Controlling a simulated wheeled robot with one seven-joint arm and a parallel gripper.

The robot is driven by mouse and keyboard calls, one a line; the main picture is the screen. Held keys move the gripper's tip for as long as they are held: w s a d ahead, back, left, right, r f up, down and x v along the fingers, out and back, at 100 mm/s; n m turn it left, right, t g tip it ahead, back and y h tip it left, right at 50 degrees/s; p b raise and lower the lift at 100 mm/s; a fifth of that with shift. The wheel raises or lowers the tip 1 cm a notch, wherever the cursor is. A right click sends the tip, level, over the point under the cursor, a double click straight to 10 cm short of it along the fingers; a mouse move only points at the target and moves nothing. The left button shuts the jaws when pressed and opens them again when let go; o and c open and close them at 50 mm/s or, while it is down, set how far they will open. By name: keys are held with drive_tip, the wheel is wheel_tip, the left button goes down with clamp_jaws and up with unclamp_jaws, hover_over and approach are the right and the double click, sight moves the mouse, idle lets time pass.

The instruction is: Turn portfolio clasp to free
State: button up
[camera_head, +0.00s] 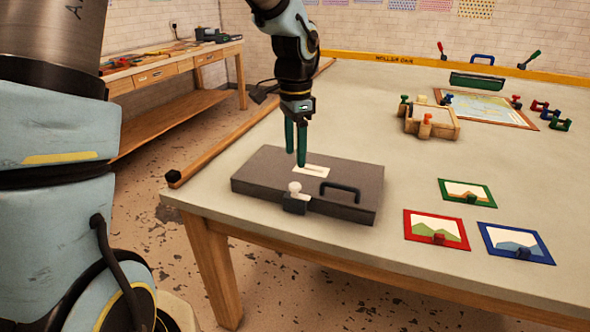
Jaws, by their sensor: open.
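The grey portfolio case (255,180) lies flat near the front left corner of the table. Its clasp (295,200) is a dark block with a pale knob on the front edge, left of the black handle (341,191). A white label (311,172) lies on the lid. My gripper (296,160) points down over the lid, behind the clasp, with its green fingers apart and nothing between them. I cannot tell whether the fingertips touch the lid.
Red (437,228), blue (516,243) and green (467,192) framed pictures lie right of the case. A wooden box (431,124) and a map board (487,109) are farther back. A wooden rail (250,125) runs along the left table edge. The table between is clear.

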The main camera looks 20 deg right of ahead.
wheel_tip(320, 180, up, 2)
drive_tip(key=shift+r, duration=0.2)
idle(0.3)
drive_tip(key=s+a+f+n, duration=0.1)
drive_tip(key=a+f+n, duration=0.1)
drive_tip(key=a+n, duration=0.6)
drive_tip(key=s+a+f+n+t, duration=0.1)
drive_tip(key=a+n, duration=0.7)
drive_tip(key=a, duration=1.4)
drive_tip(key=shift+s+f+n+t, duration=0.3)
drive_tip(key=shift+s+f+n, duration=0.1)
drive_tip(key=shift+s+f, duration=0.35)
drive_tip(key=shift+a+r, duration=0.1)
